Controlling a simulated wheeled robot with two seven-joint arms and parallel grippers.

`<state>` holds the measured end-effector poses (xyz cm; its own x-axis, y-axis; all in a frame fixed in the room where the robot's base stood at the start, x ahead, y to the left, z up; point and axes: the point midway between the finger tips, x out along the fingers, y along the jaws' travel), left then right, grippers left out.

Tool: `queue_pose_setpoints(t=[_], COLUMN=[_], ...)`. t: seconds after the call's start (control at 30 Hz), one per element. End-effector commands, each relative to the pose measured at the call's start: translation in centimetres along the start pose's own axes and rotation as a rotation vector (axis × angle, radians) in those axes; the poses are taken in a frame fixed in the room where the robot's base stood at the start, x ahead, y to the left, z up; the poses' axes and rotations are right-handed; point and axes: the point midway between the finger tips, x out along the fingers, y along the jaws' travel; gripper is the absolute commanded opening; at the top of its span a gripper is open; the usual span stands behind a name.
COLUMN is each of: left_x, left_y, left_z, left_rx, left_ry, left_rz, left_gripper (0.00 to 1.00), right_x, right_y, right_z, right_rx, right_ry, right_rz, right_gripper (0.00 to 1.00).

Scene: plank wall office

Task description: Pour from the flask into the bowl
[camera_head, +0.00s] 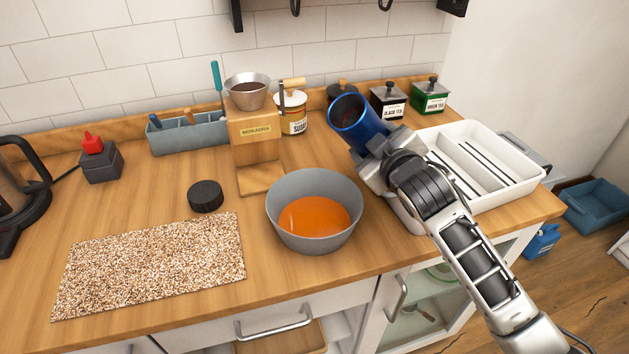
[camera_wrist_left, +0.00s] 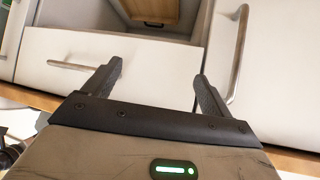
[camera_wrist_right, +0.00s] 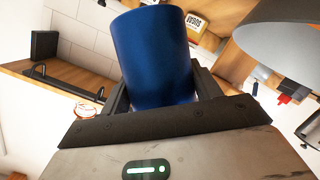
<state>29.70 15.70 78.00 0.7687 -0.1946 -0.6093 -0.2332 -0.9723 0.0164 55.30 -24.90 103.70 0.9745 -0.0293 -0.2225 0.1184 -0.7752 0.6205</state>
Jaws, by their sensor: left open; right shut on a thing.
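The blue flask (camera_head: 364,124) is held by my right gripper (camera_head: 382,158), right of and behind the bowl. It is tilted, with its open mouth towards the upper left and a dark inside. The right wrist view shows the flask (camera_wrist_right: 154,55) between the fingers of my right gripper (camera_wrist_right: 160,95). The grey bowl (camera_head: 287,229) stands on the counter and holds orange liquid (camera_head: 315,216). No stream shows between flask and bowl. My left gripper (camera_wrist_left: 153,85) is open and empty, facing the cabinet fronts; it is outside the head view.
A wooden stand with a metal cup (camera_head: 248,92) is behind the bowl. A black lid (camera_head: 206,196) and a speckled mat (camera_head: 150,268) lie to its left. A white tray (camera_head: 500,197) is at right. Tea tins (camera_head: 388,103) stand at the back.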

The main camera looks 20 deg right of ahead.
Motion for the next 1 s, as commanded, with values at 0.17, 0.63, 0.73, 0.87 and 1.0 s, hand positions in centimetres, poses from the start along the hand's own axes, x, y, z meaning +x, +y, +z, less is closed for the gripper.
queue_pose_setpoints(t=[0.17,0.63,0.73,0.87,1.0], left_x=[0.3,0.2,0.2,0.2,0.2], left_y=[-0.2,0.0,0.2,0.3,0.3], left_z=[0.6,0.4,0.4,0.5,0.5], left_rx=[-0.005,-0.009,-0.009,-0.009,-0.009], left_ry=[-0.005,-0.007,-0.007,-0.008,-0.008], left_rz=[-0.006,-0.002,0.0,0.002,0.003], left_gripper=[0.84,0.84,0.84,0.84,0.84], right_x=[0.1,0.2,0.1,-0.4,-0.7], right_y=[0.5,0.3,0.8,2.0,3.0], right_z=[0.1,0.4,-0.3,-1.7,-3.0], right_rx=[0.205,0.598,0.618,0.622,0.622], right_ry=[-0.028,-0.081,-0.08,-0.079,-0.082], right_rz=[-0.082,-0.246,-0.253,-0.255,-0.255], right_gripper=[0.27,0.27,0.27,0.27,0.27])
